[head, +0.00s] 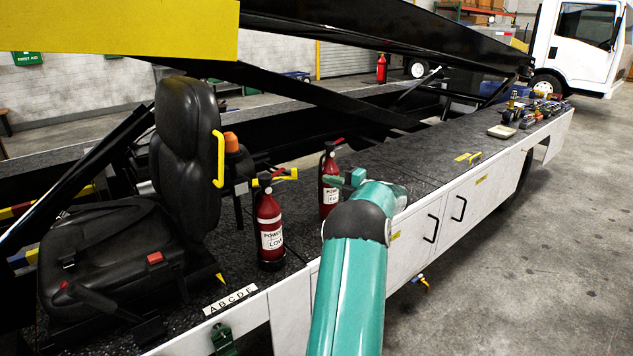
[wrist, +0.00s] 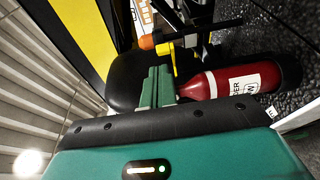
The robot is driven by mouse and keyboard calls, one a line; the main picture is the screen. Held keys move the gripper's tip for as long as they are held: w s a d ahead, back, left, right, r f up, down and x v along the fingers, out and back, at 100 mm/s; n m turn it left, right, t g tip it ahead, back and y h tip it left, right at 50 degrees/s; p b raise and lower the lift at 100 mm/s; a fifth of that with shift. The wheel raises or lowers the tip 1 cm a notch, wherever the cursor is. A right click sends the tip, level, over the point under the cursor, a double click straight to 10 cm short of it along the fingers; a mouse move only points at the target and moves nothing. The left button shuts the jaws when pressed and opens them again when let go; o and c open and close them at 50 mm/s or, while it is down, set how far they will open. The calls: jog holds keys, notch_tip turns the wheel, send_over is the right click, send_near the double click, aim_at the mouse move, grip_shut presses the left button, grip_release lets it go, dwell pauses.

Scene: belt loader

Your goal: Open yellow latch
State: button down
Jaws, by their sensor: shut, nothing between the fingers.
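Several yellow parts could be the latch, and I cannot tell which one is meant. A yellow handle (head: 218,159) stands on the side of the black seat. A small yellow handle (head: 475,158) lies on the deck further right. Another small yellow part (head: 424,281) hangs below the side panels. My gripper (head: 332,182) is shut and empty beside the extinguishers. In the wrist view its closed fingers (wrist: 158,86) point towards the yellow top.
A second red extinguisher (head: 329,190) stands close behind my gripper. The black seat (head: 187,145) is at left, with an orange knob (head: 231,143) beside it. Cabinet doors with black handles (head: 459,209) line the side. Black lift beams cross above. The floor at right is clear.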

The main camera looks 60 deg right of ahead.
jog(key=shift+s+d, duration=0.3)
jog(key=shift+s, duration=0.2)
jog(key=shift+s+d, duration=0.25)
jog(key=shift+s, duration=0.25)
jog(key=shift+s, duration=0.1)
